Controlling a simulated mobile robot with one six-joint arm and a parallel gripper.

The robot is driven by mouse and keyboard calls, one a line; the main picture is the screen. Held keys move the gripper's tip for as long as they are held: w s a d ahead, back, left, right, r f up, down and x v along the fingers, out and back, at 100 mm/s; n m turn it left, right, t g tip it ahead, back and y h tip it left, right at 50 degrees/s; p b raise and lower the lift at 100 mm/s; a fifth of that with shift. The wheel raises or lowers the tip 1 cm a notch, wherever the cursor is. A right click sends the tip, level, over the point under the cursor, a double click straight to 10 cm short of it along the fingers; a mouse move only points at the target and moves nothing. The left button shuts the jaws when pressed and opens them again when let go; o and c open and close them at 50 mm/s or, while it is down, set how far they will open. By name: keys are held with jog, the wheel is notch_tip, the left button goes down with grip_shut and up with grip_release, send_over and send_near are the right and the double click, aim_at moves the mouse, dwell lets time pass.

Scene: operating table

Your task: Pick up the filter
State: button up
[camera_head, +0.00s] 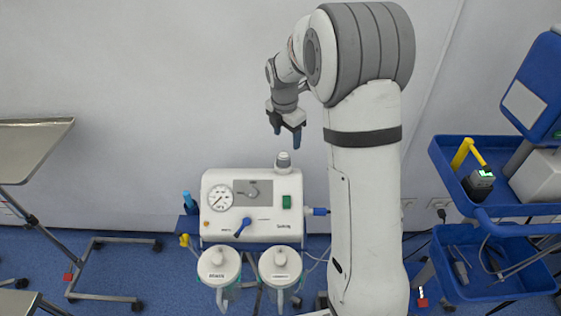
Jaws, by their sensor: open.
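A white suction unit (208,235) with a round gauge stands in the middle of the view. A small white and grey round piece (283,162), which looks like the filter, stands upright on its top at the right. A blue and white fitting (318,211) sticks out of the unit's right side. My gripper (286,137) is open and empty, pointing down. Its blue fingertips appear just above the round piece, with a small gap between in the picture. Nothing hides the round piece.
Two white-lidded jars (219,264) (280,264) hang at the unit's front. A blue trolley (460,228) with a yellow-handled tool (466,152) stands at the right. A metal table (35,150) stands at the left. The wall is close behind.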

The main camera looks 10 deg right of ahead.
aim_at(284, 155)
jog(key=w+f+n, duration=0.1)
jog(key=f, duration=0.1)
jog(key=w+f+n, duration=0.1)
jog(key=f, duration=0.1)
jog(key=shift+w+n, duration=0.3)
jog(key=shift+w, duration=0.05)
jog(key=f, duration=0.5)
jog(key=f+p, duration=0.1)
jog(key=f, duration=0.1)
jog(key=shift+w+f, duration=0.35)
jog(key=shift+w, duration=0.05)
jog(key=c, duration=1)
